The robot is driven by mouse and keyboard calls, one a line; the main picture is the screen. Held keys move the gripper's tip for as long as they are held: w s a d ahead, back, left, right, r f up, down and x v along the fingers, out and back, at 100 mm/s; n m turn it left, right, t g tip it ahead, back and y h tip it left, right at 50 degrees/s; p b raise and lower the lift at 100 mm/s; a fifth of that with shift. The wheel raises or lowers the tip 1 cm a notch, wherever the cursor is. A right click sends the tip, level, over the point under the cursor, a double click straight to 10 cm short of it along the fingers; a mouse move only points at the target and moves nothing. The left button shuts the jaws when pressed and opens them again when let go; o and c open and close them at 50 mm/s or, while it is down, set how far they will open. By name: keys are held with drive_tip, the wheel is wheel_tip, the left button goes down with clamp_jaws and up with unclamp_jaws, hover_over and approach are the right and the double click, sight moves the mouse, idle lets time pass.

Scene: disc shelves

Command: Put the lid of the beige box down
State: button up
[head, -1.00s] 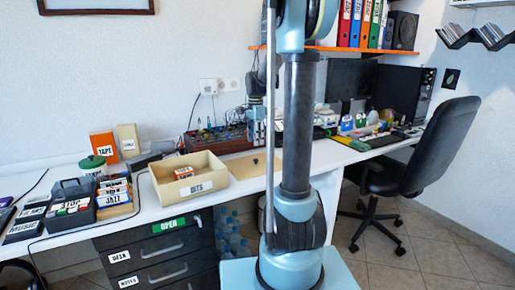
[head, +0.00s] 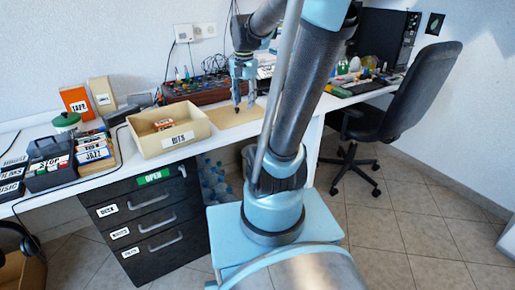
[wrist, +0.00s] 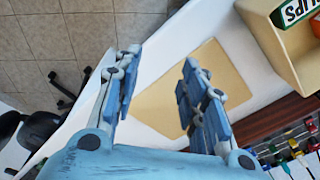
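The beige box (head: 205,127), labelled BITS, stands open on the white desk, with small orange-and-white packs inside. Its flat beige lid (head: 222,121) lies on the desk just right of the box. A small dark spot, perhaps a knob, shows on it below my fingers. My gripper (head: 241,98) points down over the lid. In the wrist view my gripper (wrist: 161,58) has its two fingers well apart with nothing held between them. The lid (wrist: 190,85) lies flat beyond the fingers, and the box wall (wrist: 270,40) shows at upper right. I cannot tell the gap to the lid.
A red board of knobs and cables (head: 195,90) stands behind the lid. A black chair (head: 405,105) stands at right on open floor.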

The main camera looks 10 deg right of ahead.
drive_tip(key=s+f+n, duration=0.4)
drive_tip(key=s+f, duration=0.1)
drive_tip(key=s, duration=0.3)
drive_tip(key=s+d+f+n+t, duration=0.1)
drive_tip(key=s+f+n, duration=0.2)
drive_tip(key=s+f, duration=0.3)
drive_tip(key=shift+s+f+n, duration=0.25)
drive_tip(key=shift+s+n, duration=0.15)
drive_tip(key=shift+s, duration=0.85)
drive_tip(key=shift+s, duration=0.1)
